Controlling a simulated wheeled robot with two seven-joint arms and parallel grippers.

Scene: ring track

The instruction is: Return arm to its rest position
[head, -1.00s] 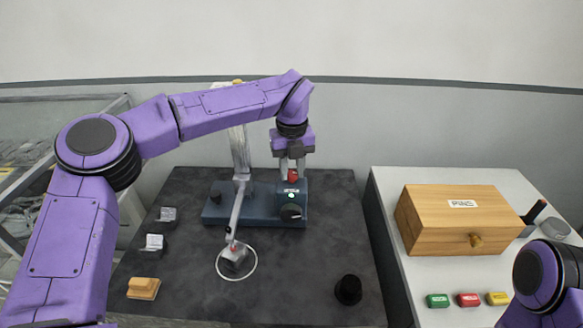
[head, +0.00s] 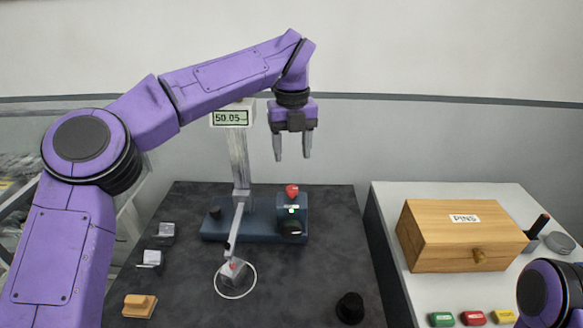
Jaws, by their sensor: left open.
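My left gripper (head: 292,146) hangs open and empty, fingers pointing down, above the blue device (head: 262,233) on the dark table. A red knob (head: 292,190) tops the device's right part, with a green light and a black dial below it. The fingertips are clear of the knob. My left arm reaches in from the left and over the back of the table. Of my right arm (head: 548,292), only a purple link shows at the lower right; its gripper is out of view.
A post with a "50.05" display (head: 231,118) rises behind my left forearm. A wooden "PINS" box (head: 455,258) stands on the white table, with coloured blocks in front. A black knob (head: 350,308) sits front right.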

